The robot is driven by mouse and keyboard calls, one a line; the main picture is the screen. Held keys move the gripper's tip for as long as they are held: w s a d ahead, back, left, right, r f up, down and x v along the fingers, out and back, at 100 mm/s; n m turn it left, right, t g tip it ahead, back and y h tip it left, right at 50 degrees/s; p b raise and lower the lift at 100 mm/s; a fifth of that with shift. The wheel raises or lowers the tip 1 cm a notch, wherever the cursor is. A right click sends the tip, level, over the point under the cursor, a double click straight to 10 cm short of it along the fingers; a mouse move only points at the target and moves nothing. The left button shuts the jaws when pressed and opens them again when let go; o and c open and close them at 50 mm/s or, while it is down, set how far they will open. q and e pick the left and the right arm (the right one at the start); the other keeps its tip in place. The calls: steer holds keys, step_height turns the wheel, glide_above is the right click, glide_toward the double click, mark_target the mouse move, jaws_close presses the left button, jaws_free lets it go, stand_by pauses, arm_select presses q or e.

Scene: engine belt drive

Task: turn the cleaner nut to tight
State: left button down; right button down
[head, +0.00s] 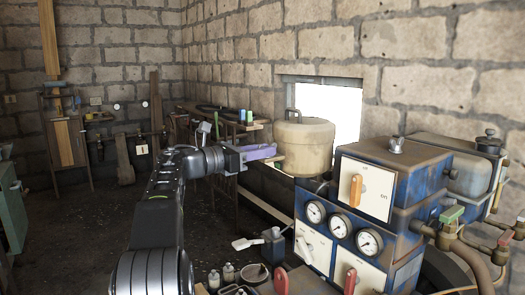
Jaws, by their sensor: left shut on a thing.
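A beige drum-shaped cleaner (308,148) with a dark loop on its top stands behind the blue engine housing. My left gripper (272,157) reaches in from the left, level with the drum's left side. Its purple fingers are shut on a small brownish piece at that side, which I take to be the cleaner nut. The fingers hide most of this piece, so its turn angle cannot be read. My right gripper is not in view.
The blue engine housing (349,220) with round gauges and an orange-handled knob (356,190) fills the right. Red levers (281,280) and small bottles (228,272) sit at the bottom. A bench (235,122) runs along the block wall. The floor at left is clear.

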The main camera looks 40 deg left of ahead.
arm_select(q)
steer(key=c, duration=1.3)
jaws_free()
steer(key=shift+b+v, duration=1.1)
steer(key=shift+v, duration=2.75)
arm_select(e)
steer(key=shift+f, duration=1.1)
